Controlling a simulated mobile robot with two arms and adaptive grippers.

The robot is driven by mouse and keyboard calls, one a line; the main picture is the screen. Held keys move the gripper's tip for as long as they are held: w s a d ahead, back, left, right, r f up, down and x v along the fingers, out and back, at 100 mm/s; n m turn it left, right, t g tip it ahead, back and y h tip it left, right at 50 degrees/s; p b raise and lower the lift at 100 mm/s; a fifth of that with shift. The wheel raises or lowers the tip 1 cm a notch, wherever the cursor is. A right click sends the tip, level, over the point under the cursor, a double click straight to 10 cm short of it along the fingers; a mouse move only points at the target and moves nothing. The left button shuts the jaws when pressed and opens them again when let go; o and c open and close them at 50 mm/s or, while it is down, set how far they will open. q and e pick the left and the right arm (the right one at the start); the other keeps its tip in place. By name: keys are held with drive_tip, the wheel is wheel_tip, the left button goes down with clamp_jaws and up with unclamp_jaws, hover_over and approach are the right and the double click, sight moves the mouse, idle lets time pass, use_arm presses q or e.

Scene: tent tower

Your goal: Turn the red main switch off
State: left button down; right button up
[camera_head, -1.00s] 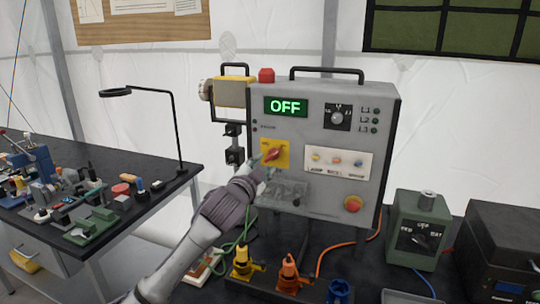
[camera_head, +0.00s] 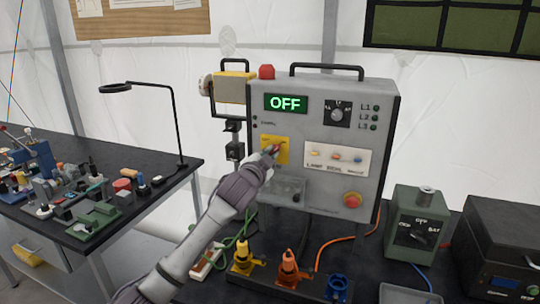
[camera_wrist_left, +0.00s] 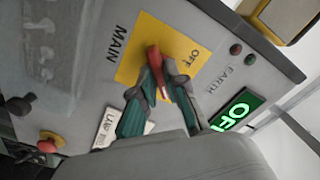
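The red main switch (camera_wrist_left: 154,68) is a narrow handle on a yellow plate (camera_head: 268,145) on the grey control box (camera_head: 304,92). In the left wrist view its plate (camera_wrist_left: 178,38) is marked MAIN and OFF, and the handle stands beside the OFF label. My left gripper (camera_head: 272,153) is at the switch, with its fingertips on both sides of the handle. The fingers (camera_wrist_left: 158,80) look closed on it; in the head view they cover most of it. The green display (camera_head: 286,102) reads OFF. My right gripper is not in view.
A red push button (camera_head: 352,199) sits low on the box, and a dial (camera_head: 337,114) is above. Yellow and orange plugs (camera_head: 288,267) stand in front. A green switch box (camera_head: 418,228) is at the right. A cluttered bench (camera_head: 150,203) is at the left.

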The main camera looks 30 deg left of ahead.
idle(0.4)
use_arm(q)
drive_tip(key=n+p, duration=0.1)
drive_tip(key=n, duration=0.3)
drive_tip(key=shift+n+p, duration=0.3)
drive_tip(key=shift+n, duration=0.1)
drive_tip(key=n+p, duration=0.1)
drive_tip(key=n, duration=0.2)
drive_tip(key=shift+r+n+p, duration=0.1)
drive_tip(key=shift+n+p, duration=0.2)
drive_tip(key=n+p, duration=0.2)
drive_tip(key=n, duration=0.2)
drive_tip(key=shift+n, duration=0.3)
drive_tip(key=shift+n+p, duration=1.4)
drive_tip(key=shift+n, duration=1.1)
drive_tip(key=c, duration=1.2)
unclamp_jaws()
drive_tip(key=shift+s, duration=0.1)
